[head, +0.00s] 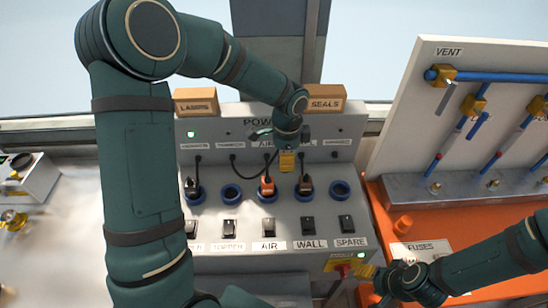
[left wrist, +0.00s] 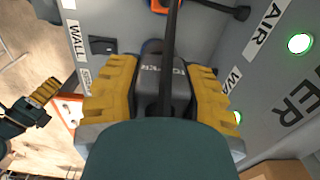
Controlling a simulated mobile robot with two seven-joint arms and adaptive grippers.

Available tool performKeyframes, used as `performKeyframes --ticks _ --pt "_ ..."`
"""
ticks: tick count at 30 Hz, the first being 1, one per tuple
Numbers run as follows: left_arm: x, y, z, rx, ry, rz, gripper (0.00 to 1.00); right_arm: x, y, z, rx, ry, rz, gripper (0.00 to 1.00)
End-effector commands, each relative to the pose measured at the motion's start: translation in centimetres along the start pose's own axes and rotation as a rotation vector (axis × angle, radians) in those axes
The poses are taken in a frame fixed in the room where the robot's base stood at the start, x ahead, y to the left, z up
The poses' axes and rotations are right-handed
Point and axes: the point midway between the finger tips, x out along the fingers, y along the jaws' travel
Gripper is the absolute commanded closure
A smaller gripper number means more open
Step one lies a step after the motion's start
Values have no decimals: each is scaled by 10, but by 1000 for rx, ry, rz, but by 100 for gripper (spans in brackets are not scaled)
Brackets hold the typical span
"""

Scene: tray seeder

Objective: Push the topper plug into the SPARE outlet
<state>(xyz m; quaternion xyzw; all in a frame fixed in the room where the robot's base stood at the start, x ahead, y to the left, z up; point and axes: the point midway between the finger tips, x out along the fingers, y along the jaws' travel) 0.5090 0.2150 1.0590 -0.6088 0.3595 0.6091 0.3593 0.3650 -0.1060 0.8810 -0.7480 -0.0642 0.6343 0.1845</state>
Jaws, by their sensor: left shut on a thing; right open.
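My left gripper (head: 287,160) is in front of the power panel, above the row of outlets. Its yellow fingers are shut on the dark grey topper plug (left wrist: 165,90), whose lettering is partly readable in the left wrist view; a black cable runs from it. The SPARE outlet (head: 341,188) is the empty blue ring at the right end of the row, above the SPARE switch (head: 346,224). The plug is to the left of it and apart from it. My right gripper (head: 366,272) is open at the lower right, near the panel's bottom corner.
The TOPPER outlet (head: 230,194) is empty. An orange plug (head: 267,187) is in the AIR outlet, and a black plug (head: 305,184) is in the WALL outlet beside SPARE. A black plug (head: 192,188) fills the leftmost outlet. The orange bench (head: 440,212) lies right of the panel.

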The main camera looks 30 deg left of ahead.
Motion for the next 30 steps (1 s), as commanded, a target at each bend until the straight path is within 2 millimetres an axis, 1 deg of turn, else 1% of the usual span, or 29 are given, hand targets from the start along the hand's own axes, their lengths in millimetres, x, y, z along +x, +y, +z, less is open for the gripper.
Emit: performKeyframes --ticks 1,30 --pt "1 0 -7 4 1 -1 100 1 0 0 0 0 0 53" --pt "6 0 -111 3 0 -1 100 5 2 1 0 0 0 53"
